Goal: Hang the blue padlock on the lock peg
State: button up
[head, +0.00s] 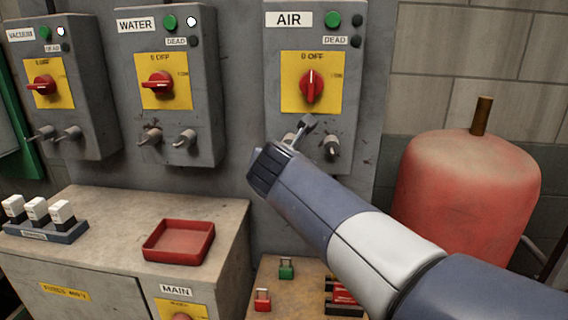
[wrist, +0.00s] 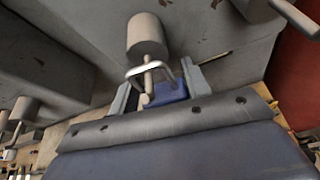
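In the wrist view the blue padlock (wrist: 172,91) sits between the fingers of my gripper (wrist: 160,92), which looks shut on its body. Its light metal shackle (wrist: 140,70) stands out toward a thick grey peg (wrist: 147,38) with a thin tip. The shackle crosses at that tip; I cannot tell for sure whether it is around it. In the head view my gripper (head: 303,130) is at the pegs under the AIR box, covering most of the left one. The right peg (head: 331,146) is bare. The blue padlock is hidden in the head view.
The AIR box (head: 273,110) has its red knob upright. WATER (head: 205,75) and VACUUM (head: 85,110) boxes stand left, each with two pegs. A red tank (head: 465,190) is close right of my arm. Below are a red tray (head: 180,241), green padlock (head: 286,270) and red padlock (head: 262,301).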

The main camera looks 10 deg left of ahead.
jog(key=o, duration=0.3)
jog(key=v, duration=1)
jog(key=shift+s+b, duration=0.35)
jog(key=shift+b, duration=0.05)
jog(key=shift+d+r, duration=0.1)
jog(key=shift+x, duration=4.75)
jog(key=shift+w+r, duration=0.1)
